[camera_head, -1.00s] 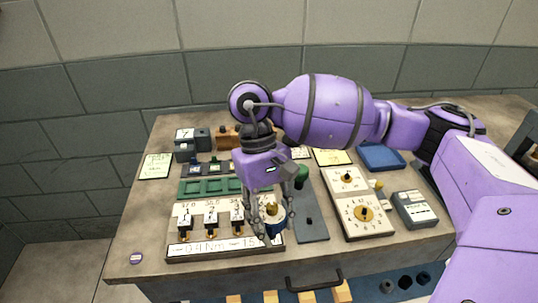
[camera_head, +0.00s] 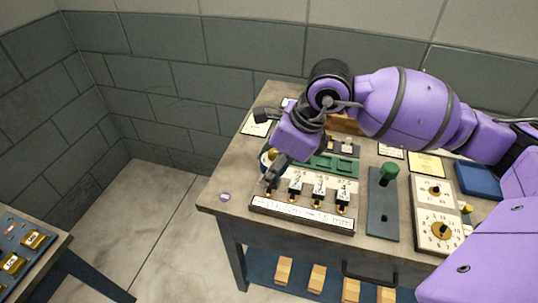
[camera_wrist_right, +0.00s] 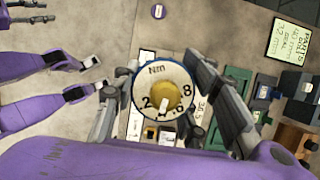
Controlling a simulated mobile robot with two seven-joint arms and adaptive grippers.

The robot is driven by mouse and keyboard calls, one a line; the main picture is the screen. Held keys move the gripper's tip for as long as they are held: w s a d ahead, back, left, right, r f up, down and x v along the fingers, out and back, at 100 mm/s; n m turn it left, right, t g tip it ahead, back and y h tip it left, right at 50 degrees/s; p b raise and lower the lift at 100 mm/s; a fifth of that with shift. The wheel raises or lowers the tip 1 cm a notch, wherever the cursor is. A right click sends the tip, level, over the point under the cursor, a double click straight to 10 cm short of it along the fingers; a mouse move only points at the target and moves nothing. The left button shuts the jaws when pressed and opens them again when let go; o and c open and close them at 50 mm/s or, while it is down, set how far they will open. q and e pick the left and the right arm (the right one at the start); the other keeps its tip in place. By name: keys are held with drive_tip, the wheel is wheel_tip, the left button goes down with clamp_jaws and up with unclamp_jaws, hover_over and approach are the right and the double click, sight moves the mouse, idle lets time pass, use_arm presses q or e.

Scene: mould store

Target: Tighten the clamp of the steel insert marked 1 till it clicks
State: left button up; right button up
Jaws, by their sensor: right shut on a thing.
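My right gripper (camera_head: 271,174) is shut on a round torque tool (camera_head: 266,158). In the right wrist view the tool's white dial (camera_wrist_right: 155,78) faces the camera between the grey fingers, marked Nm with numbers and a pale pointer. The tool is at the left end of the insert board (camera_head: 300,215). Several upright inserts with dark-and-white tops and brass feet stand there, such as the middle insert (camera_head: 318,188); their marks are too small to read surely. The gripper covers the leftmost place, so the insert there and any contact with the tool are hidden. My left gripper is out of view.
Behind the board lies a green tray (camera_head: 332,165). To its right are a dark plate with a green knob (camera_head: 389,172) and a cream dial panel (camera_head: 437,233). A small purple disc (camera_head: 225,197) lies at the table's left front, where the top is otherwise bare.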

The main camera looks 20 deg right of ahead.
drive_tip(key=m, duration=0.1)
drive_tip(key=r+m, duration=0.1)
drive_tip(key=w+m+t+h, duration=0.1)
drive_tip(key=m, duration=0.1)
drive_tip(key=shift+w+a+r, duration=0.1)
drive_tip(key=shift+a+r, duration=0.2)
drive_tip(key=shift+r, duration=0.1)
drive_tip(key=shift+w+m, duration=0.1)
drive_tip(key=shift+m, duration=0.4)
drive_tip(key=shift+f+h, duration=0.3)
drive_tip(key=shift+f, duration=0.7)
drive_tip(key=shift+f+b, duration=0.55)
drive_tip(key=shift+f, duration=0.2)
drive_tip(key=shift+f+b, duration=0.3)
drive_tip(key=shift+f, duration=0.35)
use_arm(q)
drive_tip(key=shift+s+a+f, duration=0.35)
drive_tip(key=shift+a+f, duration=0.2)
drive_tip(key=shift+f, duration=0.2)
use_arm(e)
drive_tip(key=shift+f, duration=0.15)
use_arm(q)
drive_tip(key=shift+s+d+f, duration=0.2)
use_arm(e)
drive_tip(key=shift+a+f, duration=0.1)
